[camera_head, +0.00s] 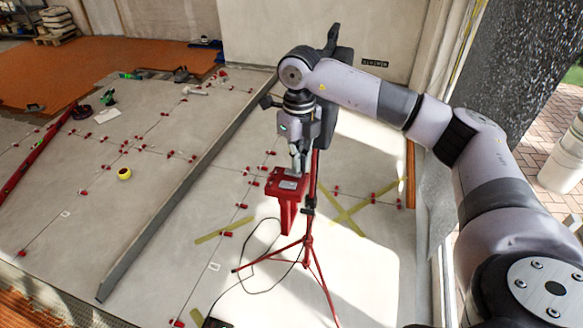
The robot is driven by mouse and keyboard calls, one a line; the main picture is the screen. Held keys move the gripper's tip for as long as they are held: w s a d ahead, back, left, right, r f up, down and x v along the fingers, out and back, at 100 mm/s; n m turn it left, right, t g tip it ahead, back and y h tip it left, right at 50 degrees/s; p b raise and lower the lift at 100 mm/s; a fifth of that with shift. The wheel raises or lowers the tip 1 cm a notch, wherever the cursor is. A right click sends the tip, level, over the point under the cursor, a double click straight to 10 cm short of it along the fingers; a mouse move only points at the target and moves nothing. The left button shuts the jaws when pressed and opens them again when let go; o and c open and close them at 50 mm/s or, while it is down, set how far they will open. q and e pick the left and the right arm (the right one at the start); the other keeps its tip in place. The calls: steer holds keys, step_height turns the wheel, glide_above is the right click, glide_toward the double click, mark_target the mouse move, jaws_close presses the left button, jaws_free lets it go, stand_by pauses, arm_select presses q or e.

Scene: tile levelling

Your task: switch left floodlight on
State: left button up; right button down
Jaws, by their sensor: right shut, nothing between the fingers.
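A red tripod (307,240) stands on the tiled floor at centre. A dark floodlight head (341,75) is at its top, partly hidden by my right arm. A red box with a grey plate on top (287,186) sits on a red post beside the tripod. My right gripper (296,170) points down over the box, shut and empty, its tips at or just above the plate; I cannot tell whether they touch. Whether the lamp is lit cannot be seen. My left gripper is not in view.
A black cable (248,262) loops on the floor left of the tripod. A long grey straightedge (180,195) runs diagonally across the tiles. Red levelling clips, yellow tape (350,220) and a yellow roll (124,174) lie about. A wall and window opening are right.

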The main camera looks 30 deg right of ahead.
mark_target(298, 174)
steer(key=shift+r+p, duration=1.55)
steer(key=shift+r, duration=1.25)
